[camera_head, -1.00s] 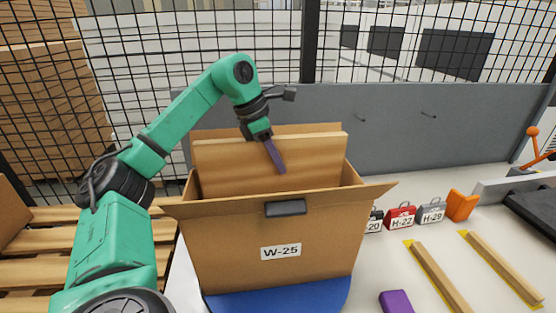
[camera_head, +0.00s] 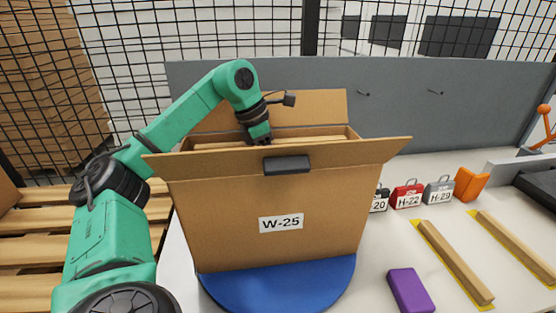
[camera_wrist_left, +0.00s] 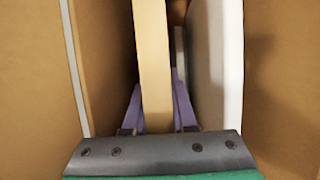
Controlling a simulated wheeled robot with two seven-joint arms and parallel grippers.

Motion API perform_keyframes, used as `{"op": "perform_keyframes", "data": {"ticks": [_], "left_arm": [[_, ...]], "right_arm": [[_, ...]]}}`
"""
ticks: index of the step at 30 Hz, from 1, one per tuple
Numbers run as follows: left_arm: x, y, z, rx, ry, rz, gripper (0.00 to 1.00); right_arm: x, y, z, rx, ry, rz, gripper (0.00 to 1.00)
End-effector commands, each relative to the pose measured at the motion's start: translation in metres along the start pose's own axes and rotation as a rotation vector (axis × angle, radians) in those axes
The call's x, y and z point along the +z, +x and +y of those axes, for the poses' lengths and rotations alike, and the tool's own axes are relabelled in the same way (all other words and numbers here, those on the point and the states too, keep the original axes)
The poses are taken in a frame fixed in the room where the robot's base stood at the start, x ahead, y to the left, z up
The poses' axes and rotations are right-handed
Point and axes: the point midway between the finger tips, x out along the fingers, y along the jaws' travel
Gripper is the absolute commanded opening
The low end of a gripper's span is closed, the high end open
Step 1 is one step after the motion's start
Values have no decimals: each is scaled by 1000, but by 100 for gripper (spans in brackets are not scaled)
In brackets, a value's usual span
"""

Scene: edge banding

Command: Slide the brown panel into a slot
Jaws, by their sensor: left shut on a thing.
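The brown panel (camera_wrist_left: 152,65) stands on edge between the two purple fingers of my left gripper (camera_wrist_left: 156,115), which is shut on it. In the head view, my left gripper (camera_head: 257,138) reaches down into the open cardboard box (camera_head: 330,215) marked W-25. Its fingertips are hidden behind the box's front wall. Only the top edge of the panel (camera_head: 312,139) shows there, near the rim level. In the wrist view, a white-faced board (camera_wrist_left: 220,70) stands close on the right and a white-edged board (camera_wrist_left: 90,60) on the left, with dark gaps between. The panel's lower end is hidden. My right gripper is not in view.
The box stands on a blue round base (camera_head: 280,287) with its flaps open. To the right are small labelled cases (camera_head: 408,195), an orange piece (camera_head: 471,184), wooden strips (camera_head: 455,262) and a purple block (camera_head: 410,289). A grey partition (camera_head: 400,115) stands behind.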

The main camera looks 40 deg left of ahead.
Motion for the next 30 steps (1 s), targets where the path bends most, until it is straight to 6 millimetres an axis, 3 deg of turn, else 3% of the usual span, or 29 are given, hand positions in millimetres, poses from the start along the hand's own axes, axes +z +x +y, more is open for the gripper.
{"op": "perform_keyframes", "data": {"ticks": [10,11,13,23,26,30], "left_arm": [[0,1,0,3,1,-7,0],[0,1,0,3,1,-7,33],[0,1,0,2,1,-6,59],[-2,2,0,0,0,3,60],[-1,-9,0,2,0,0,60],[2,-46,0,3,2,-7,60]], "right_arm": [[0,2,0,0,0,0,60],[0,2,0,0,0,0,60],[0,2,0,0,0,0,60],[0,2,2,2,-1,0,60],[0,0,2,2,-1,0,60],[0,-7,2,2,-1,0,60]]}}
